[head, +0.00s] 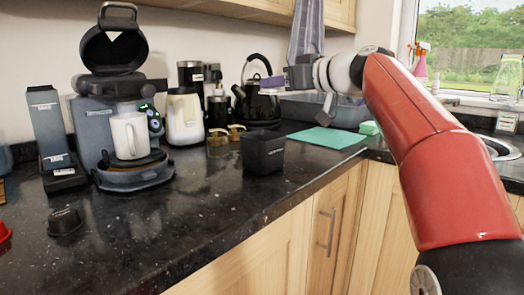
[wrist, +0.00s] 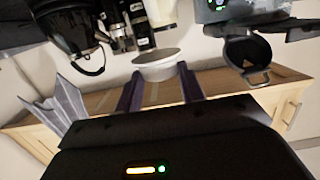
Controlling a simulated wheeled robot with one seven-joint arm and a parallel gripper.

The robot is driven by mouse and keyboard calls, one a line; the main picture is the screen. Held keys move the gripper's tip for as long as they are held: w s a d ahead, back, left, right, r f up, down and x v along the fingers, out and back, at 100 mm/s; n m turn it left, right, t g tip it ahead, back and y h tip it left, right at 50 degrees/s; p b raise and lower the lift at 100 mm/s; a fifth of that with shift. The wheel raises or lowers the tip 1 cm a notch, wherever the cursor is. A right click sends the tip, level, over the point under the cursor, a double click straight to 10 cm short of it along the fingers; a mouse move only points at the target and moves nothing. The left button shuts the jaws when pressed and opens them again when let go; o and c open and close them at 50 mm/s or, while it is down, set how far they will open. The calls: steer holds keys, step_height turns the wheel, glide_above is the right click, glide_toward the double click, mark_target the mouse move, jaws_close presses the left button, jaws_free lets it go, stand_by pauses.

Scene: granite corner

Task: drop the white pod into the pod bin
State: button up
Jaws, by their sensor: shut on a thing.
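My gripper (head: 266,84) is raised over the counter in front of the black kettle. In the wrist view its two purple fingers (wrist: 158,84) are shut on the white pod (wrist: 155,62), a pale round cup with a flat top, held at the fingertips. I cannot make the pod out clearly in the head view. The pod bin (head: 263,156), a small black open-topped box, stands on the dark counter near its front edge. My gripper shows well above the bin in the head view, with a clear gap between them. The bin's inside is mostly hidden.
The coffee machine (head: 97,135) stands open-lidded at left with a white mug (head: 131,137). A black pod (head: 65,221) and a red pod (head: 4,233) lie in front. The kettle (head: 258,107) and canisters stand behind. A green cloth (head: 326,138) lies right of the bin.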

step_height(320, 180, down, 5)
steer(key=b, duration=0.2)
steer(key=shift+s+b, duration=0.1)
steer(key=shift+b, duration=0.3)
steer(key=o, duration=1)
steer(key=b+v, duration=0.1)
steer(key=v, duration=0.7)
steer(key=shift+b, duration=0.35)
steer(key=shift+f, duration=0.15)
